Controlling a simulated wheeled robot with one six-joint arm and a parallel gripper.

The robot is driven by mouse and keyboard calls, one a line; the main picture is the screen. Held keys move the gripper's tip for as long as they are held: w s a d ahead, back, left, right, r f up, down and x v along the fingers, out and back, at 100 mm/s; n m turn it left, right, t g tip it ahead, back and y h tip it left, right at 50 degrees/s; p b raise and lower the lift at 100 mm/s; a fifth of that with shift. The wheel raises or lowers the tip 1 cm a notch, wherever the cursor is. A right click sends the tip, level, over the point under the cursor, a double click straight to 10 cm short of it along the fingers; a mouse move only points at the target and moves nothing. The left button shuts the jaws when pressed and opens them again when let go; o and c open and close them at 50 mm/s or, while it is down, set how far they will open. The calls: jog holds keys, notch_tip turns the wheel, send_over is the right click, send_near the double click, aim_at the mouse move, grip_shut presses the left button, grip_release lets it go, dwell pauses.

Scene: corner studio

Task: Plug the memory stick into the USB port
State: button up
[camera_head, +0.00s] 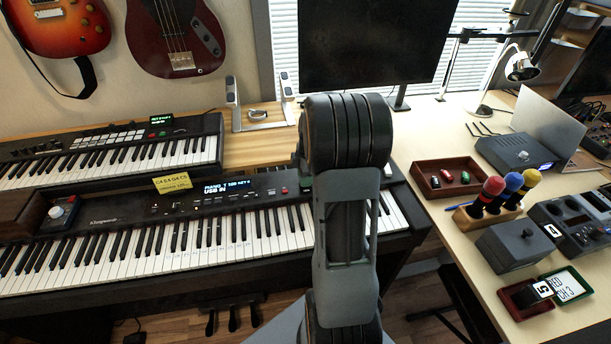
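The lower black stage piano (200,215) has a lit display (228,186) that seems to read "USB IN". I cannot make out its USB port; my arm covers part of the panel's right end. A dark red tray (480,166) on the right desk holds a few small red and green pieces (447,175). They may be memory sticks, but are too small to tell for sure. My arm stands upright in mid-picture, in front of the piano's right end. My gripper is hidden behind the arm, so I cannot see its fingers or anything in them.
A second keyboard (110,150) sits behind on the left, with a yellow note (172,183) below it. The right desk carries microphones in a wooden block (484,214), a grey box (514,247), a router (514,152) and a laptop (547,122). Desk space left of the block is clear.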

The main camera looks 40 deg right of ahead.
jog(key=shift+o, duration=0.8)
notch_tip(320, 180, up, 14)
jog(key=d+p, duration=0.1)
jog(key=shift+s+d+f+p, duration=0.15)
jog(key=shift+s+d+p, duration=0.1)
jog(key=shift+s+p, duration=0.15)
notch_tip(320, 180, up, 6)
jog(key=p, duration=0.5)
dwell(0.4)
